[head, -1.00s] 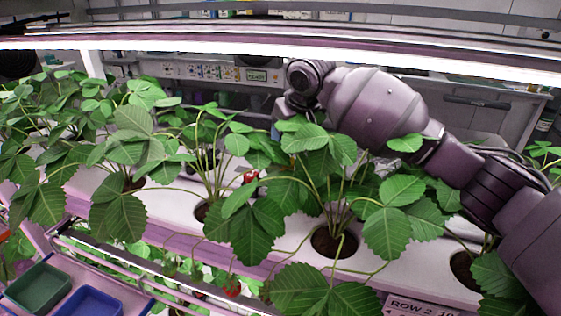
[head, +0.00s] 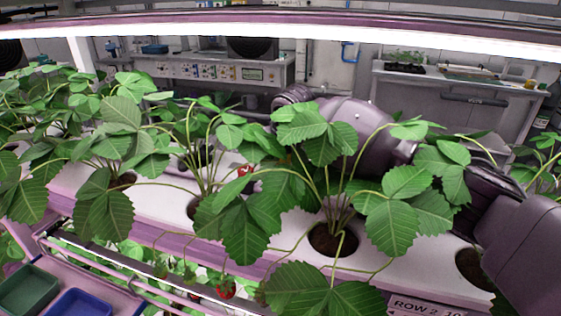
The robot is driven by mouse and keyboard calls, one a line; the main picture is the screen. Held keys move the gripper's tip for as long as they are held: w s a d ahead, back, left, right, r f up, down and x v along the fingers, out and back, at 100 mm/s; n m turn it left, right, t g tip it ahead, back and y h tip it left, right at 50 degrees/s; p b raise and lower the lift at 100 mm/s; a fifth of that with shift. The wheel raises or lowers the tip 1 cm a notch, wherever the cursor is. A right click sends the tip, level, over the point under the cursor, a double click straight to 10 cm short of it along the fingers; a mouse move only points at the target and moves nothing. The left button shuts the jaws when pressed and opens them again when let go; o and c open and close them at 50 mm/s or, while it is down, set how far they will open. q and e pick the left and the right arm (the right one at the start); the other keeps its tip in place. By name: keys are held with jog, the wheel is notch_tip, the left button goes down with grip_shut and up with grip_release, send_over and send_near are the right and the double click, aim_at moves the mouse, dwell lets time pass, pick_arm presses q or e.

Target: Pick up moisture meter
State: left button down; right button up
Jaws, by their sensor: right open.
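I cannot make out a moisture meter in the head view; leaves and my right arm hide parts of the rack. My right arm comes in from the right, behind the front strawberry plants. My right gripper (head: 277,113) is at its far end, mostly covered by leaves and small in view. It is open, and I see nothing held in it. My left gripper is not in view.
A white planting gutter (head: 285,232) with strawberry plants in round holes crosses the view. A bright light bar (head: 300,44) runs above it. Green (head: 28,290) and blue (head: 80,303) bins are at lower left. A bench (head: 215,70) stands behind.

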jog(key=shift+r, duration=0.15)
jog(key=shift+c, duration=0.3)
jog(key=c, duration=1.1)
jog(key=shift+o, duration=0.2)
